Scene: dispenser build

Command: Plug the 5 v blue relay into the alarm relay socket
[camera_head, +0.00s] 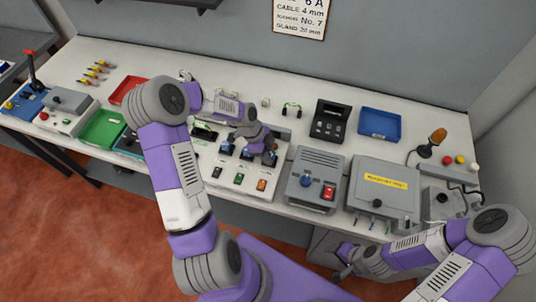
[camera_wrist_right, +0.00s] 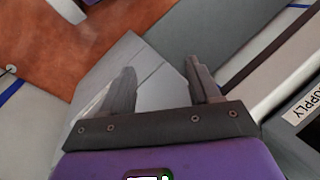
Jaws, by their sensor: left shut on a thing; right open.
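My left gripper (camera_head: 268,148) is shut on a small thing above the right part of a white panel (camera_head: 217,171). The held thing is mostly hidden by the fingers, so I cannot tell its colour or whether it touches a socket. Small dark units with blue parts (camera_head: 226,146) sit in a row on the panel, left of the gripper. I cannot read which is the alarm relay socket. My right gripper (camera_wrist_right: 160,72) is open and empty, low in front of the bench; it also shows in the head view (camera_head: 345,264).
A grey box with a blue knob and red switch (camera_head: 318,175) stands right of the panel. Beyond it is a grey case with a yellow label (camera_head: 383,183). Red (camera_head: 124,89), green (camera_head: 102,128) and blue (camera_head: 380,123) trays lie on the bench. A black device (camera_head: 331,121) stands behind.

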